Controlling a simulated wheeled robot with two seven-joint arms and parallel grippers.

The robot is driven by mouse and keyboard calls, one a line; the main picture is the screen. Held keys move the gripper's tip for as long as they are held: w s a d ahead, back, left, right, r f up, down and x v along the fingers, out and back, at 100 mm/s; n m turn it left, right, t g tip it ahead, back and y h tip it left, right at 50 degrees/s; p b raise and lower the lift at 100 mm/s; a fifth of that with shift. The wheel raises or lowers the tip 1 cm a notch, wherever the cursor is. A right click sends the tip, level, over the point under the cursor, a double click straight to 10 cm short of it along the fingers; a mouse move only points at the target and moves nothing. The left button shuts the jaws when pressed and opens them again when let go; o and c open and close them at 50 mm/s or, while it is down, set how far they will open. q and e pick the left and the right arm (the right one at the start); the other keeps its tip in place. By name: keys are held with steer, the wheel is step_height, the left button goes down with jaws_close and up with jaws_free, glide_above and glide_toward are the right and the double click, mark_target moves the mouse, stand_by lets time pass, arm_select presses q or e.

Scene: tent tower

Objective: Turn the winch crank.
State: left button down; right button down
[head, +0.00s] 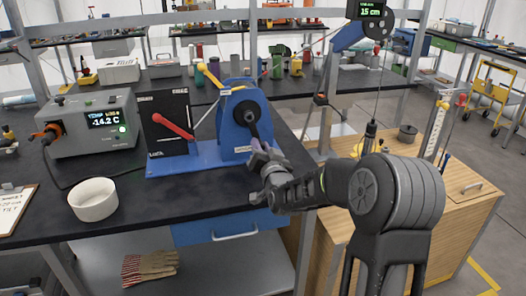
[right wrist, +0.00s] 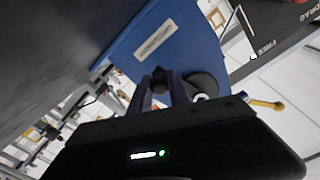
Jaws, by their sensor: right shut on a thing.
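The blue winch (head: 243,112) stands on a blue base plate at the right part of the dark bench. Its dark crank arm (head: 252,126) points down and slightly right from the hub. My right gripper (head: 263,160) is at the crank's lower end, shut on the crank handle, which it mostly hides. In the right wrist view, the two fingers (right wrist: 161,92) close around a dark knob (right wrist: 159,74) in front of the blue winch housing (right wrist: 165,38). The round dark hub (right wrist: 201,84) shows beside them. My left gripper is out of view.
A black panel with a red lever (head: 173,126) stands left of the winch. A grey temperature box (head: 92,124) and a white bowl (head: 94,199) are further left. A display (head: 371,9) reading 15 cm is above a cable over the wooden cabinet (head: 465,190).

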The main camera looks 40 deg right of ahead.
steer(key=c, duration=1.2)
jaws_free()
steer(key=shift+c, duration=0.2)
steer(key=shift+b+v, duration=0.55)
steer(key=shift+v, duration=3.35)
